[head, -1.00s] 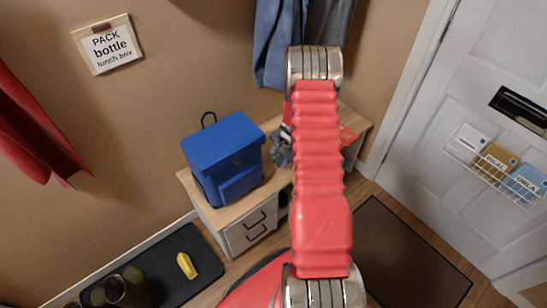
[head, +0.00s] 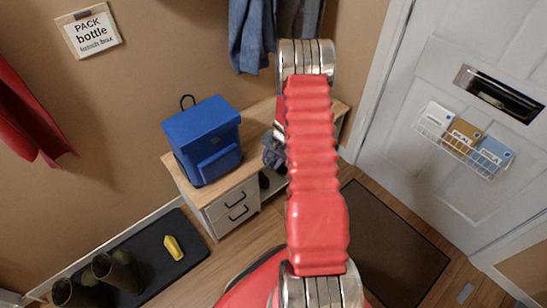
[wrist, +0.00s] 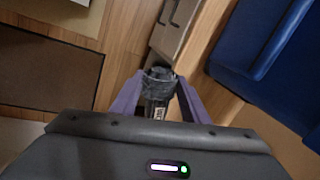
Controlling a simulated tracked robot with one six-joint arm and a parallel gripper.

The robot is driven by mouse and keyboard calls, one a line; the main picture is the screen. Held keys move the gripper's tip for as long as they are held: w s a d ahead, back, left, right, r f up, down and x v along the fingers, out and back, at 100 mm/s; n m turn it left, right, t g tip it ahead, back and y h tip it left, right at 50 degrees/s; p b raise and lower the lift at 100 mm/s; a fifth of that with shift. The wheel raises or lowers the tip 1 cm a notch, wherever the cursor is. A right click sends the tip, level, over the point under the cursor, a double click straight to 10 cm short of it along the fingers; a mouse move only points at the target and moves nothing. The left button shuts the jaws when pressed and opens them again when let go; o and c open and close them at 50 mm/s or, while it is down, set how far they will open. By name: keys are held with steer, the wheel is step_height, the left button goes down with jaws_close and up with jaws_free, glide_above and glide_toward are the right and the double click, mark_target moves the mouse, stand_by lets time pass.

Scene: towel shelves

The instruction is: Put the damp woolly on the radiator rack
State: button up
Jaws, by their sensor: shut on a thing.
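A dark grey, soft-looking bundle (wrist: 157,86) is between the two purple fingers of my gripper (wrist: 160,78) in the wrist view. My gripper is shut on it. I take it to be the woolly; whether it is damp cannot be seen. In the head view the grey bundle (head: 275,152) shows just left of my red arm, in front of the bench edge; the arm hides part of it and most of the gripper. No radiator rack is visible in either view.
A blue backpack (head: 203,143) stands on the wooden bench (head: 262,112). Boots (head: 117,270) and a yellow object (head: 173,247) are on the dark tray (head: 150,270). A brown doormat (head: 395,255) lies before the white door (head: 405,105). Bare floor shows between.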

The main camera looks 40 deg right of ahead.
steer(key=a+r+n+g, duration=0.1)
steer(key=a+r+n, duration=0.4)
steer(key=a, duration=0.5)
steer(key=a+r+n+g+y, duration=0.1)
steer(key=a+r+n, duration=0.4)
steer(key=a, duration=0.5)
steer(key=a+r+n+y, duration=0.1)
steer(key=a+r+n, duration=0.3)
steer(key=a, duration=0.6)
steer(key=shift+s+a+r+n+g, duration=0.15)
steer(key=shift+a+r+n+g, duration=0.1)
steer(key=shift+r+n+g, duration=0.25)
